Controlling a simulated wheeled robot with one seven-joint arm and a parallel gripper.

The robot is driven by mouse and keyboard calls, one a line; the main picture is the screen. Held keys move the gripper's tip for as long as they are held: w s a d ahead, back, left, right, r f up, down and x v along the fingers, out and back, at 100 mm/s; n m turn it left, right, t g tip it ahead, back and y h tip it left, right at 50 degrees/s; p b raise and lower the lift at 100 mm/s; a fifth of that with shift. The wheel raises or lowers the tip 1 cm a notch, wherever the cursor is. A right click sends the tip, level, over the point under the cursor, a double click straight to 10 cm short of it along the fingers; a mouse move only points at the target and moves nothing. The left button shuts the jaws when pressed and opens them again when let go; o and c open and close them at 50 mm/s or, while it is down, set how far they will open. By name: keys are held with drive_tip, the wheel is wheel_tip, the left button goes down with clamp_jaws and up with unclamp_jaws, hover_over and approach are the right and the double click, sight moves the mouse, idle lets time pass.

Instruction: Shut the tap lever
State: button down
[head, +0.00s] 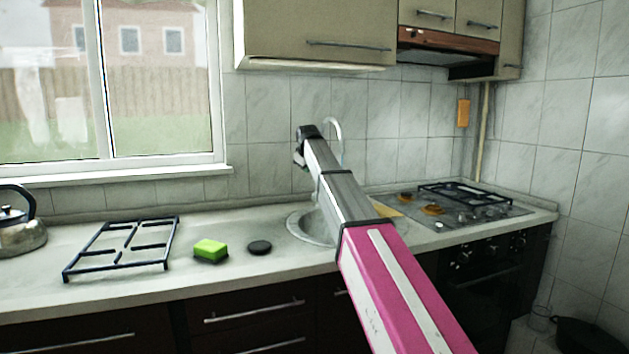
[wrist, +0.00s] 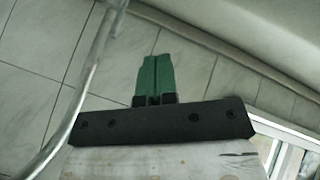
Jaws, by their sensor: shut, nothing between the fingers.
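The curved metal tap spout (head: 338,130) rises behind my arm at the sink in the head view. It also shows in the wrist view, where the bent pipe (wrist: 88,92) runs down the left side. I cannot make out the tap lever in either view; my arm hides the lower part of the tap in the head view. My gripper (head: 299,157) is at the far end of the arm, to the left of the spout. In the wrist view my gripper's green fingers (wrist: 156,68) are together and empty, to the right of the pipe and apart from it in the picture.
The round sink (head: 303,230) lies partly under my arm. A stove (head: 470,216) is at right. A green sponge (head: 210,250), a dark round disc (head: 259,247), a loose grate (head: 125,223) and a kettle (head: 22,238) stand left. Wall cupboards (head: 318,28) hang above.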

drive_tip(key=shift+w+d+f, duration=0.55)
drive_tip(key=shift+w+f, duration=0.6)
drive_tip(key=shift+w, duration=0.6)
drive_tip(key=shift+w+d+f, duration=0.55)
drive_tip(key=shift+w+f, duration=0.65)
drive_tip(key=shift+w, duration=0.5)
drive_tip(key=shift+w+d+f, duration=0.55)
drive_tip(key=shift+w+f, duration=0.6)
drive_tip(key=shift+w, duration=0.6)
drive_tip(key=shift+w+d+r, duration=0.2)
drive_tip(key=shift+w, duration=0.35)
drive_tip(key=shift+w+d+r, duration=0.15)
drive_tip(key=shift+w+d, duration=0.05)
drive_tip(key=shift+w, duration=0.3)
